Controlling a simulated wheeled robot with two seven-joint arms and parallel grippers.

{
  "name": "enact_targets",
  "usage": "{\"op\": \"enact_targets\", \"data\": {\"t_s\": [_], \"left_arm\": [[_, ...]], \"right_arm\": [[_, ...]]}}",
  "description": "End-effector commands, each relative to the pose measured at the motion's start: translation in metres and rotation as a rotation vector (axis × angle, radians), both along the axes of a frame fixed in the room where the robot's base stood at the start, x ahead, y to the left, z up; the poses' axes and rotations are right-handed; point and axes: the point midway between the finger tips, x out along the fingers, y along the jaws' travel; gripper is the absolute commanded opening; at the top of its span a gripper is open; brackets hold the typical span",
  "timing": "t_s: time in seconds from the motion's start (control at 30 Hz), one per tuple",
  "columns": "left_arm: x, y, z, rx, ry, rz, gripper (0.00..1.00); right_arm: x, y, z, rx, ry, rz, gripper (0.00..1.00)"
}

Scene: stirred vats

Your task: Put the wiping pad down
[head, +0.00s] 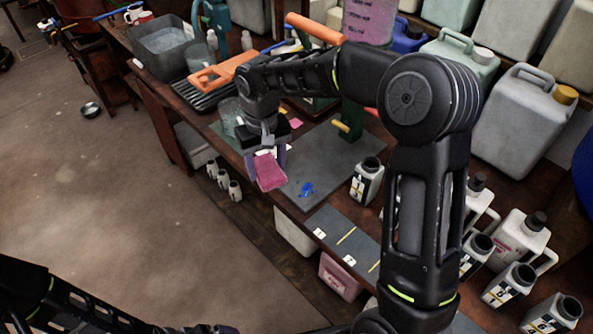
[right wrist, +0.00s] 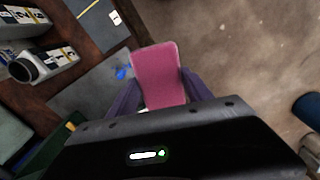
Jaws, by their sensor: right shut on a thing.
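The wiping pad (head: 269,172) is a pink, flat block held above the front edge of the grey mat (head: 335,160). My right gripper (head: 266,156) is shut on it. In the right wrist view the pad (right wrist: 158,75) sticks out between the two purple-grey fingers of the right gripper (right wrist: 160,95). A blue spot or smear (head: 306,189) lies on the mat just right of the pad; it also shows in the right wrist view (right wrist: 123,72). My left gripper is out of view; only part of my left arm shows at the lower left.
A dark strip with numbered labels (head: 342,238) lies along the front edge. Several jugs and bottles crowd the right. A grey basin (head: 160,48) and black rack (head: 207,90) are at the back left.

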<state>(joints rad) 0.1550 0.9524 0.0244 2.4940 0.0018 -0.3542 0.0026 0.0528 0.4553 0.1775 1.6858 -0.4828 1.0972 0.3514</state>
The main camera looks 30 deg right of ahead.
Motion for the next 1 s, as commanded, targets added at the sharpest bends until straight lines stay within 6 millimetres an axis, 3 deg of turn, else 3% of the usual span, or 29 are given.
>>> {"op": "enact_targets", "data": {"t_s": [0.33,0.5,0.67,0.8,0.9,1.0], "left_arm": [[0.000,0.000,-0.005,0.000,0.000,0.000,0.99],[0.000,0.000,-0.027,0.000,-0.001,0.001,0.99],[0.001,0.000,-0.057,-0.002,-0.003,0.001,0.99],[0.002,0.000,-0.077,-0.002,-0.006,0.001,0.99],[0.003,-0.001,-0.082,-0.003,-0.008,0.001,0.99],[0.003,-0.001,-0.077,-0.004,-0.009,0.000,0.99]], "right_arm": [[0.000,-0.004,-0.004,0.000,0.000,-0.008,0.14],[-0.004,-0.037,-0.013,-0.011,-0.023,-0.075,0.14],[-0.033,-0.087,-0.033,-0.026,-0.028,-0.121,0.14],[-0.071,-0.120,-0.052,-0.027,-0.021,-0.046,0.14],[-0.094,-0.130,-0.061,-0.018,-0.010,0.059,0.14],[-0.105,-0.126,-0.065,-0.005,0.002,0.172,0.14]]}}
